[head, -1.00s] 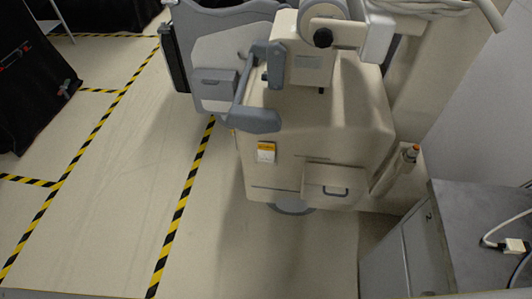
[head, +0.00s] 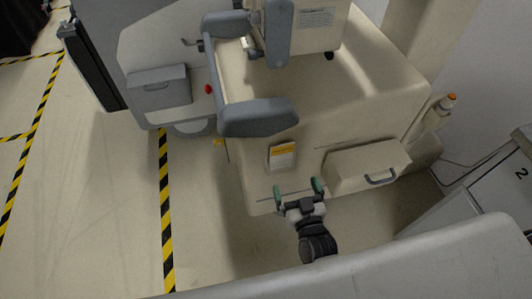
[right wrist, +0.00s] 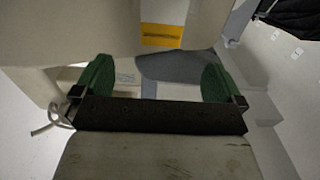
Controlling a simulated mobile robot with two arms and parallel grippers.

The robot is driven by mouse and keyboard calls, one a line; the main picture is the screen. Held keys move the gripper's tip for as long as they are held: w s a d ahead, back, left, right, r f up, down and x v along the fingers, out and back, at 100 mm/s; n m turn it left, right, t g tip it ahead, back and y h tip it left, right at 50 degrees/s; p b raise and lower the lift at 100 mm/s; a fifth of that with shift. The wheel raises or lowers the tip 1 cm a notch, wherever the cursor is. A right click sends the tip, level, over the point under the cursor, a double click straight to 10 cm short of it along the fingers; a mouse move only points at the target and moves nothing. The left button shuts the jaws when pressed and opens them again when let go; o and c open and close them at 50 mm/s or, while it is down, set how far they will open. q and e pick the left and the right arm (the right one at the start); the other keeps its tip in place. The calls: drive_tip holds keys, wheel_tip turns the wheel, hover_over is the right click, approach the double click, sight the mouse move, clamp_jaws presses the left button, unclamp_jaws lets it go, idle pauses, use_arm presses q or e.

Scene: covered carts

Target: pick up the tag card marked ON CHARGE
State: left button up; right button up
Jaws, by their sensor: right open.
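A small white card with an orange-yellow band (head: 282,155) is on the front of the cream machine, left of its drawer. Its lettering is too small to read. In the right wrist view, the card (right wrist: 162,36) shows at the top middle, beyond the fingers. My right gripper (head: 298,189) is open, with its two green-padded fingers spread and pointing toward the machine just below the card. It appears empty in the right wrist view (right wrist: 157,78), and the card is not between the fingers. My left gripper is not in view.
The machine's drawer (head: 367,164) with a dark handle juts out right of the card. A grey padded armrest (head: 258,117) overhangs above left. A grey cabinet (head: 490,183) stands at the right. Open floor with black-and-yellow tape (head: 166,215) lies to the left.

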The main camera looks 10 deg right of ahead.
approach(282, 152)
drive_tip(key=w, duration=0.7)
drive_tip(key=shift+w+f+b, duration=0.1)
drive_tip(key=shift+w+b, duration=0.2)
drive_tip(key=shift+b, duration=0.05)
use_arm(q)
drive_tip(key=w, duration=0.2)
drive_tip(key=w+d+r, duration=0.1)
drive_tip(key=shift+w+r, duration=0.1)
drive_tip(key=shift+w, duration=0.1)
use_arm(e)
drive_tip(key=shift+w+a, duration=0.1)
drive_tip(key=shift+w, duration=0.35)
drive_tip(key=c, duration=0.9)
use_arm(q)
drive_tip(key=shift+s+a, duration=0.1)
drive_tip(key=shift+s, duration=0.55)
